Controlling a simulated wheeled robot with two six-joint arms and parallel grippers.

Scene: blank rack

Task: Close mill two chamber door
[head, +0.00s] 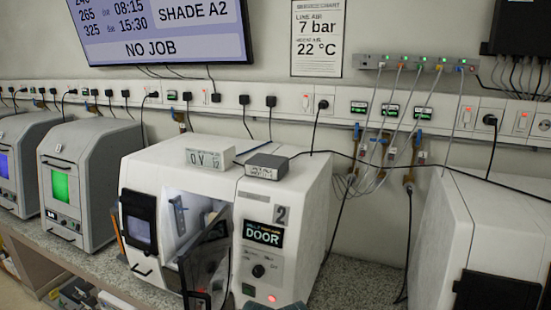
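Mill two (300,215) is a white machine on the bench in the middle of the head view, marked with a 2. Its chamber door (205,262) is a dark, see-through panel that stands open, swung out toward me. The lit chamber (177,217) shows behind and left of the door. The small display (263,234) on the front reads DOOR, and a red light (272,298) glows low on the panel. The lower end of the door is near the bottom edge of the picture.
Two small boxes (266,167) sit on top of the mill. Grey machines (75,185) stand to the left and a white machine (480,235) to the right. Bare bench (365,262) lies between mill two and the right machine. Cables (345,215) hang behind.

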